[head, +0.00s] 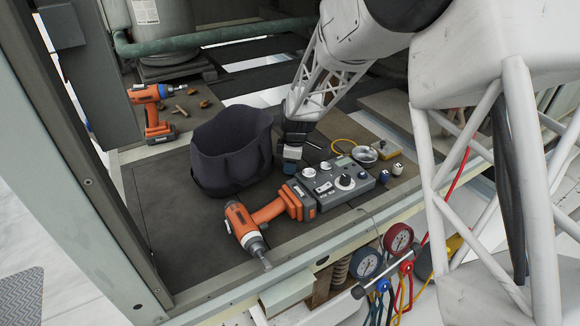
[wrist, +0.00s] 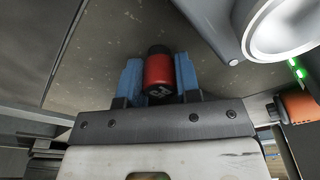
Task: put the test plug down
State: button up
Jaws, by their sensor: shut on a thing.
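The test plug (wrist: 159,75) is a short red cylinder with a black end. In the wrist view it sits between the two blue fingertips of my gripper (wrist: 159,82), which is shut on it. In the head view my gripper (head: 291,160) points down beside the dark fabric bag, just behind the grey control box. The plug is hidden by my gripper there. I cannot tell whether it touches the dark floor panel (head: 160,205) below.
The dark bag (head: 232,155) stands left of my gripper. The grey control box (head: 335,182) and an orange drill (head: 270,212) lie in front. A metal dish (head: 364,155) and small white-and-blue pieces (head: 397,169) are to the right. Another drill (head: 152,110) stands behind.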

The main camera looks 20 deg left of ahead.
jog(key=shift+r, duration=5.05)
jog(key=shift+s+d, duration=0.1)
jog(key=shift+s, duration=0.05)
jog(key=shift+s+d+r, duration=0.1)
jog(key=shift+s+d, duration=0.25)
jog(key=shift+s, duration=0.05)
jog(key=s+d, duration=0.6)
jog(key=s, duration=0.3)
jog(key=s+d, duration=0.7)
jog(key=s, duration=0.2)
jog(key=shift+s, duration=0.25)
jog(key=w+a, duration=0.2)
jog(key=w, duration=0.3)
jog(key=w+a+f, duration=0.1)
jog(key=w+a, duration=0.1)
jog(key=w, duration=0.2)
jog(key=w+a, duration=0.3)
jog(key=w, duration=0.2)
jog(key=shift+w+f, duration=0.25)
jog(key=shift+w, duration=0.05)
